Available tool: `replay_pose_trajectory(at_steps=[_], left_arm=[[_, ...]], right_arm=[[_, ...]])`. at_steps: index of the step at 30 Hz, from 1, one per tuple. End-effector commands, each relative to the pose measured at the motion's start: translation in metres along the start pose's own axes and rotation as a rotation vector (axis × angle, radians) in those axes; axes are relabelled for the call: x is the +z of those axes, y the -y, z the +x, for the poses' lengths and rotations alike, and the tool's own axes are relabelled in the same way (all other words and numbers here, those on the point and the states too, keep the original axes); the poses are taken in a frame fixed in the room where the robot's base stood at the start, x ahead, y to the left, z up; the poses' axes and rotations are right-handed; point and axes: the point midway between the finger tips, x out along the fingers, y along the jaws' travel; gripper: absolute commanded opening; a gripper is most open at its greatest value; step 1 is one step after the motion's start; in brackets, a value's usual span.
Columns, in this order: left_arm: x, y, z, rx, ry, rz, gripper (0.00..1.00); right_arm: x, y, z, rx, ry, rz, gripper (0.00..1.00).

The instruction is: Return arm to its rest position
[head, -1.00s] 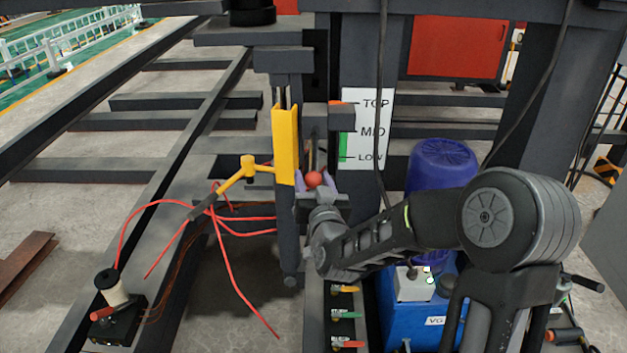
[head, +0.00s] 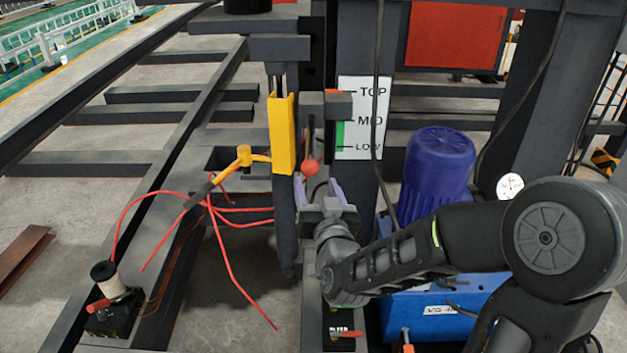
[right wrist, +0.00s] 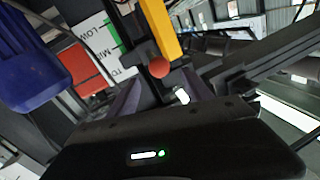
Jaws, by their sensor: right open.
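My right gripper (head: 318,190) is open and empty in the middle of the head view, its purple fingers pointing away from me. A red ball knob (head: 310,168) is just beyond and slightly left of the fingertips, apart from them. In the right wrist view the red knob (right wrist: 158,68) shows ahead of the fingers, next to the yellow bracket. My right arm (head: 400,258) reaches in from the right and covers part of the blue machine. My left gripper is not in view.
A yellow bracket (head: 283,135) stands left of the knob, near a TOP/MID/LOW sign (head: 362,115). A blue motor (head: 437,170) and blue box (head: 450,310) stand beside my right arm. A black cable (head: 377,100) hangs near the sign.

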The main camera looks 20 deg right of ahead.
Motion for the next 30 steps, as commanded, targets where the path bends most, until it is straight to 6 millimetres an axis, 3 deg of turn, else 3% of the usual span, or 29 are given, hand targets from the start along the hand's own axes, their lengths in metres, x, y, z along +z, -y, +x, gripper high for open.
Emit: replay_pose_trajectory(at_steps=[16, 20, 23, 25, 30], left_arm=[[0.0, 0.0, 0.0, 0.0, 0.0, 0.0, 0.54], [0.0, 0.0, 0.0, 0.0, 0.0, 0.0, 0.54], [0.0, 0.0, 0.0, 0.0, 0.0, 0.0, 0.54], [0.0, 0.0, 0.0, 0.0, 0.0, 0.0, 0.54], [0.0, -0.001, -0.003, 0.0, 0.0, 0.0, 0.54]], right_arm=[[0.0, 0.0, -0.003, 0.0, 0.0, 0.004, 0.59], [0.013, 0.005, -0.003, -0.02, 0.054, 0.029, 0.59], [0.043, 0.017, -0.005, -0.061, 0.167, 0.059, 0.59], [0.079, 0.026, -0.011, -0.091, 0.28, 0.07, 0.59], [0.195, 0.047, -0.051, -0.152, 0.633, 0.087, 0.59]])
